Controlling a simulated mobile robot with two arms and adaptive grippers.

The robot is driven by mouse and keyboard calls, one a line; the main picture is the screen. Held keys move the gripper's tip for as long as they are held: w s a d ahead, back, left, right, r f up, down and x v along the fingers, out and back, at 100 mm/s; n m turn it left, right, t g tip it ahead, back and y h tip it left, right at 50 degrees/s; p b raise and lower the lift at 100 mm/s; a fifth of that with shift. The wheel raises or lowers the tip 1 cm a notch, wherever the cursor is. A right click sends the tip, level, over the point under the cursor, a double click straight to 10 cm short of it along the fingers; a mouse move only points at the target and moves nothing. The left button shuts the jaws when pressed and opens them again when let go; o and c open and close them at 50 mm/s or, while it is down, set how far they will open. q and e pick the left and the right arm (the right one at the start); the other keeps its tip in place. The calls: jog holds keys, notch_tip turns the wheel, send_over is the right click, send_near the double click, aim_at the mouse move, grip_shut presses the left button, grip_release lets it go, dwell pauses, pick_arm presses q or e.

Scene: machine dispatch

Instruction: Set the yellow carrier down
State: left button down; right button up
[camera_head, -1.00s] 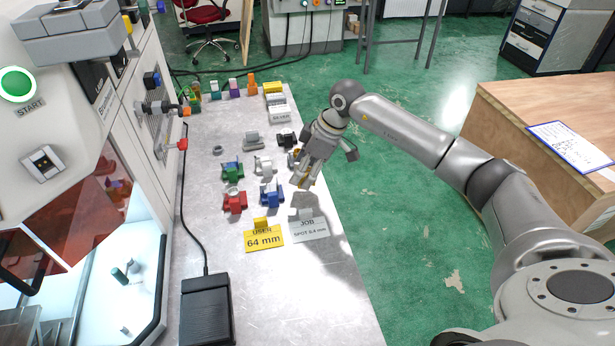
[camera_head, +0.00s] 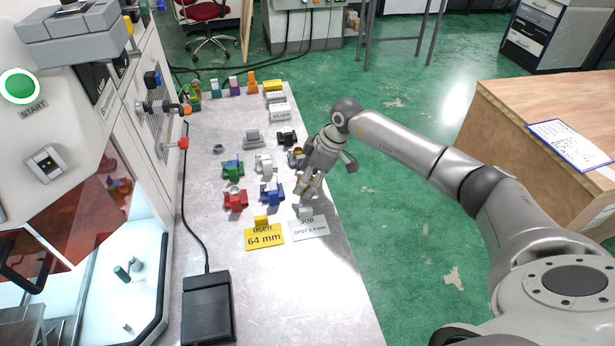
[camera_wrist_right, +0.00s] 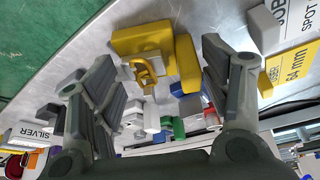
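The yellow carrier (camera_wrist_right: 143,41) is a blocky yellow piece with a gold ring-shaped part at its side. In the right wrist view it is between and beyond my spread fingers, apart from both, and appears to sit on the grey table. In the head view my gripper largely hides it. My right gripper (camera_head: 309,193) is over the table's right edge, just behind the JOB card, with its fingers open; they also show in the right wrist view (camera_wrist_right: 165,95). My left gripper is not in view.
A blue carrier (camera_head: 271,195), red carrier (camera_head: 235,201), green carrier (camera_head: 232,170) and white carrier (camera_head: 263,164) stand left of my gripper. The yellow USER card (camera_head: 264,237) and white JOB card (camera_head: 309,229) are in front. The table's front area (camera_head: 300,295) is clear.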

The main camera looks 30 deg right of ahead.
jog(key=shift+o, duration=0.3)
jog(key=shift+r, duration=0.2)
jog(key=b+v, duration=0.1)
jog(key=v, duration=1.1)
jog(key=shift+f, duration=0.1)
